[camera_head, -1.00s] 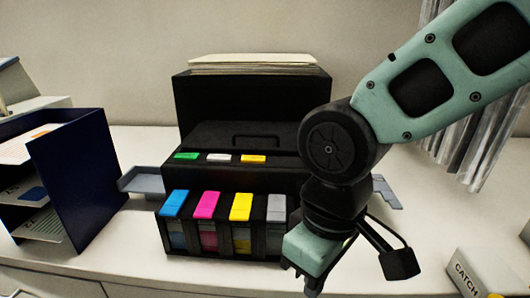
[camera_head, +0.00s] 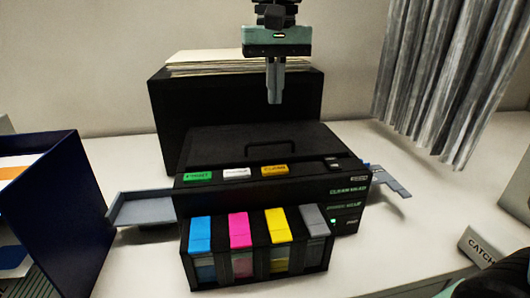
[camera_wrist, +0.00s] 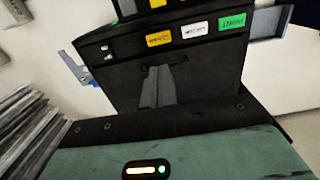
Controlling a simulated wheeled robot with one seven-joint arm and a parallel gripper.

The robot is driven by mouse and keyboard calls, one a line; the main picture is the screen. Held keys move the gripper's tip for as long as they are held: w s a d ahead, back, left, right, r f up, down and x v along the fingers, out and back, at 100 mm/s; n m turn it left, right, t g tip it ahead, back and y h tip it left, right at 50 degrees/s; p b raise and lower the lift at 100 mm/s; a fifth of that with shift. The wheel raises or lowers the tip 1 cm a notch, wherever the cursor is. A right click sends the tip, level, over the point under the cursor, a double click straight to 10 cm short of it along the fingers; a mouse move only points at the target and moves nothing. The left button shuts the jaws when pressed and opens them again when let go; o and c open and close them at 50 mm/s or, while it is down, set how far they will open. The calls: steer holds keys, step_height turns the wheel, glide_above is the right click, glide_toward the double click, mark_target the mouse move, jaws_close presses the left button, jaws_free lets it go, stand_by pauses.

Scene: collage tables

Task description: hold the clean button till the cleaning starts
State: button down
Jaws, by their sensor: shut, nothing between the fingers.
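The black printer (camera_head: 310,145) stands on the table with three coloured buttons along its top edge: green (camera_head: 198,176), white (camera_head: 236,173) and orange-yellow (camera_head: 274,170). The orange-yellow label appears to read CLEAN; it also shows in the wrist view (camera_wrist: 159,39). A display on the printer's right front (camera_head: 347,192) reads something like CLEAN HEAD, with a green light below. My gripper (camera_head: 275,98) is shut and empty, pointing down above the printer's rear part, behind and apart from the buttons. Its fingers also show in the wrist view (camera_wrist: 157,90).
Blue, magenta, yellow and grey cartridges (camera_head: 239,231) stand at the printer's front. Paper fills the rear feeder (camera_head: 236,62). A grey side tray (camera_head: 143,206) is at left, beside a blue file holder (camera_head: 75,200). Grey hanging strips (camera_head: 440,75) and a CATCH box (camera_head: 482,246) are at right.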

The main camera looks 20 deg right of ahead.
mark_target(274, 168)
step_height(274, 168, down, 14)
steer(key=p, duration=0.3)
steer(key=shift+r, duration=0.2)
steer(key=shift+f, duration=0.25)
